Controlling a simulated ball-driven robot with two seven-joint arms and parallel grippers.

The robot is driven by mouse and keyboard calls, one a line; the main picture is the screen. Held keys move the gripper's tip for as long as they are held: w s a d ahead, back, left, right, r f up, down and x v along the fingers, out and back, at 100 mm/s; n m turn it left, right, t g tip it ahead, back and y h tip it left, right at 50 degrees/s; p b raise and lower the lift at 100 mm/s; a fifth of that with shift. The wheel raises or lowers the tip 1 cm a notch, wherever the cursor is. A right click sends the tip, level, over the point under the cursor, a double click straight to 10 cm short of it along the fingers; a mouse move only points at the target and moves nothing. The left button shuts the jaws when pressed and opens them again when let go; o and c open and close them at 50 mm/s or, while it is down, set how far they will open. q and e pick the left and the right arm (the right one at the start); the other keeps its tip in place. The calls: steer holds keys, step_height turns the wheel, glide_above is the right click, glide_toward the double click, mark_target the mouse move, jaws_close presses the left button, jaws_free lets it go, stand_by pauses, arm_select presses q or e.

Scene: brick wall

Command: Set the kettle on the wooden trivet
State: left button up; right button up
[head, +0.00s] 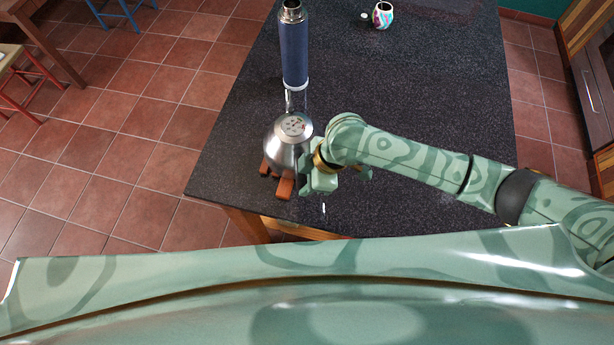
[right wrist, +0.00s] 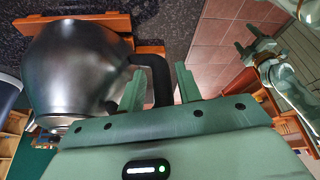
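The steel kettle (head: 283,146) stands near the table's left front corner. It appears to rest on the wooden trivet (head: 284,189), whose orange-brown ends show under it. In the right wrist view the kettle (right wrist: 78,68) shows its black handle (right wrist: 158,76), with trivet parts (right wrist: 150,49) beyond. My right gripper (head: 325,178) is beside the kettle in the head view. Its fingers (right wrist: 160,88) stand apart on either side of the handle, with narrow gaps showing. My left gripper (right wrist: 257,46) shows only in the right wrist view, open and empty, away from the kettle.
A blue flask (head: 294,50) stands just behind the kettle. A colourful patterned pot (head: 383,15) and a small white item (head: 364,16) are at the back. The dark table (head: 420,90) is clear in the middle; its left edge is close to the trivet.

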steer(key=shift+o, duration=0.3)
steer(key=shift+d, duration=0.1)
steer(key=p+v, duration=0.2)
steer(key=v, duration=1.4)
steer(key=shift+r, duration=0.15)
